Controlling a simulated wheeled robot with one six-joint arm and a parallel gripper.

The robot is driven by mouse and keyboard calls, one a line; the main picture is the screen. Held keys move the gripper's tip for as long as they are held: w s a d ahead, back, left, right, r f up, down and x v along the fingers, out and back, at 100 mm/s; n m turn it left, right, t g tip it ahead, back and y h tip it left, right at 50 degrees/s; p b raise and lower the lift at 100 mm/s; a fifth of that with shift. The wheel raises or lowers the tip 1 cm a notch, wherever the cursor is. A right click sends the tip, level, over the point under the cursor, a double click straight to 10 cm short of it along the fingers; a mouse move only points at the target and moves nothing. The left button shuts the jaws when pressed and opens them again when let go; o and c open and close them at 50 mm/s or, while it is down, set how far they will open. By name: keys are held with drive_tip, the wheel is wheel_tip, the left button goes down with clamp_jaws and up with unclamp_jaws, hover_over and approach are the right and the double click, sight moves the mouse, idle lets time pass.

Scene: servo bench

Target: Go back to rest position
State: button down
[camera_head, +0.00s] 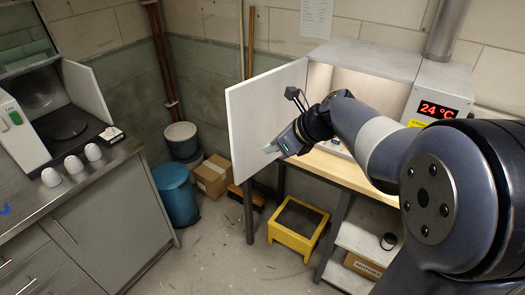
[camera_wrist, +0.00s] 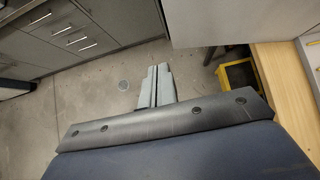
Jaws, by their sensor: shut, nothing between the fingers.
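My gripper (camera_head: 270,149) is shut and empty. In the head view it is in front of the open white door (camera_head: 262,110) of the oven-like cabinet (camera_head: 375,58), whose display reads 24 °C. From this view I cannot tell whether it touches the door. In the wrist view my gripper (camera_wrist: 160,70) shows its two grey fingers together, with the concrete floor beyond. The door's pale panel (camera_wrist: 225,20) is at the upper right of that view. My arm crosses the right of the head view and hides part of the cabinet.
A yellow step stool (camera_head: 298,228) stands on the floor below. A wooden bench (camera_head: 340,168) is under the cabinet. At left is a counter (camera_head: 100,170) with several white cups (camera_head: 74,164). A blue bin (camera_head: 176,194) and a cardboard box (camera_head: 212,176) stand behind.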

drive_tip(key=shift+v, duration=1)
drive_tip(key=shift+s+a, duration=0.1)
